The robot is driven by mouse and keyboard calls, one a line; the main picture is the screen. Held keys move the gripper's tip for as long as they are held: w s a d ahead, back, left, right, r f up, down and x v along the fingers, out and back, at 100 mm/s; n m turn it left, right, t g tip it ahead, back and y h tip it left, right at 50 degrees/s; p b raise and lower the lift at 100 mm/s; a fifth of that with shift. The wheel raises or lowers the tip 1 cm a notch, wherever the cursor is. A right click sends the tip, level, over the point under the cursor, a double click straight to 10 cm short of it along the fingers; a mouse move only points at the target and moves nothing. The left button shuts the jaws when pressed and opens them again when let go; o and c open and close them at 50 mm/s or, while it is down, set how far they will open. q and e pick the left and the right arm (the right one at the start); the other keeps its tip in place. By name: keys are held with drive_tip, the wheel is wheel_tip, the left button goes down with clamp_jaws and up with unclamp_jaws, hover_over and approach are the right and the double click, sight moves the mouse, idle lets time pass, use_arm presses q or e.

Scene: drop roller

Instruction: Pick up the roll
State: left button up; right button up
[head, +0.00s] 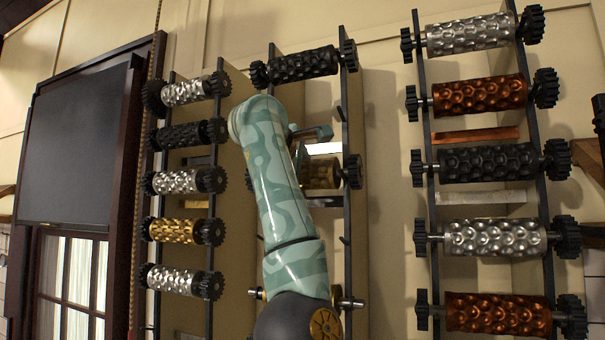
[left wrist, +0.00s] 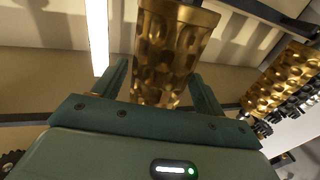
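A gold dimpled roll (head: 322,173) hangs in the middle rack, partly hidden behind my left arm. Its black gear end shows at its right. In the left wrist view the gold roll (left wrist: 165,55) lies between the two fingers of my left gripper (left wrist: 160,92). The fingers are apart, with a narrow gap showing on each side of the roll. In the head view my left gripper (head: 312,142) is at this roll, mostly hidden by my forearm. My right gripper is not in view.
A black dimpled roll (head: 303,65) hangs above in the middle rack. The left rack holds several rolls, one of them gold (head: 174,231). The right rack holds silver, copper and black rolls (head: 486,163). A dark board (head: 75,145) is on the left wall.

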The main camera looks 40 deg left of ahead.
use_arm(q)
drive_tip(key=shift+s+d, duration=0.1)
drive_tip(key=c, duration=0.5)
clamp_jaws()
drive_tip(key=shift+r, duration=0.15)
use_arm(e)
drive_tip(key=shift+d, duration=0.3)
use_arm(q)
drive_tip(key=shift+s+r, duration=0.1)
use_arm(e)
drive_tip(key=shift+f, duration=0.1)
